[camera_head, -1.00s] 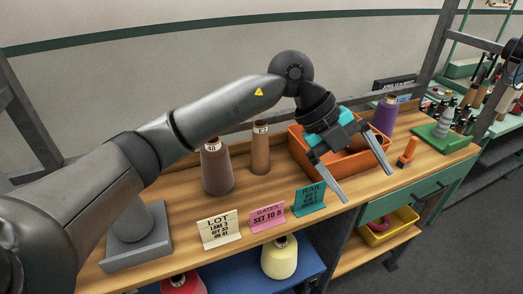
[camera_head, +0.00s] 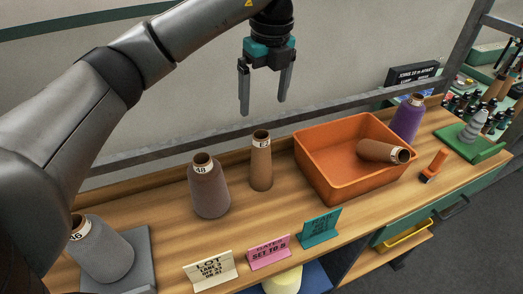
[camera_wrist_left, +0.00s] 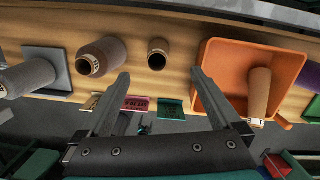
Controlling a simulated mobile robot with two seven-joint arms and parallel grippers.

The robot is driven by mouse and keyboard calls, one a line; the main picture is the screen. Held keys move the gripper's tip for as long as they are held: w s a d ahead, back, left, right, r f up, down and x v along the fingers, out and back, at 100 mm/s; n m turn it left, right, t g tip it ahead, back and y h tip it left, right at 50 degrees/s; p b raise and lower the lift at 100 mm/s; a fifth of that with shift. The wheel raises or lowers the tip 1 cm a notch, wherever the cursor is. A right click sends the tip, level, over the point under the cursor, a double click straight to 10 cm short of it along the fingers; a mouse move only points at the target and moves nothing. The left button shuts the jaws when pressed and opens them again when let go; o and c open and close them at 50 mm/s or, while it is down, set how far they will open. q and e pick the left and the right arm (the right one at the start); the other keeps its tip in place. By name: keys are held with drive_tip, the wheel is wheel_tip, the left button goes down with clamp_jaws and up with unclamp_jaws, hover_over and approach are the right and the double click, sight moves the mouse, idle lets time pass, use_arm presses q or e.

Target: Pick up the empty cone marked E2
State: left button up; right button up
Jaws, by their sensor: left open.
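The empty cone marked E2 (camera_head: 261,166) is a slim brown cone with a pale label band near its open top. It stands upright on the wooden bench, left of the orange bin. My left gripper (camera_head: 264,106) is open and empty, fingers pointing down, above the E2 cone and apart from it. In the left wrist view the cone (camera_wrist_left: 158,56) shows end-on, its open top between and slightly beyond the fingertips (camera_wrist_left: 160,74). My right gripper is in neither view.
The orange bin (camera_head: 321,180) holds a tilted brown cone (camera_head: 381,151). A brown yarn cone marked 48 (camera_head: 208,190) stands left of E2; a grey one (camera_head: 100,250) leans on a grey stand. Cards (camera_head: 269,252) line the front; a purple cone (camera_head: 407,118) stands behind the bin.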

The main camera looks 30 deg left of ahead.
use_arm(q)
hover_over(261, 136)
drive_tip(key=s+d, duration=0.1)
drive_tip(key=s, duration=0.1)
wheel_tip(261, 136, down, 4)
drive_tip(key=f, duration=0.4)
drive_tip(key=shift+w+a+f+p, duration=0.1)
drive_tip(key=shift+w+f+p, duration=0.2)
drive_tip(key=shift+f+p, duration=0.1)
drive_tip(key=shift+f, duration=0.8)
wheel_tip(261, 136, down, 4)
drive_tip(key=shift+a+f+p, duration=0.1)
drive_tip(key=shift+f+p, duration=0.1)
drive_tip(key=shift+p, duration=0.5)
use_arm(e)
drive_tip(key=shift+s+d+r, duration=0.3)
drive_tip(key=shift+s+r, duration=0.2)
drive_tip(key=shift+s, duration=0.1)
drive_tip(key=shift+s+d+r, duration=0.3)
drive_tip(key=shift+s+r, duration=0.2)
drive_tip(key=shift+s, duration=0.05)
use_arm(q)
drive_tip(key=c, duration=0.4)
clamp_jaws()
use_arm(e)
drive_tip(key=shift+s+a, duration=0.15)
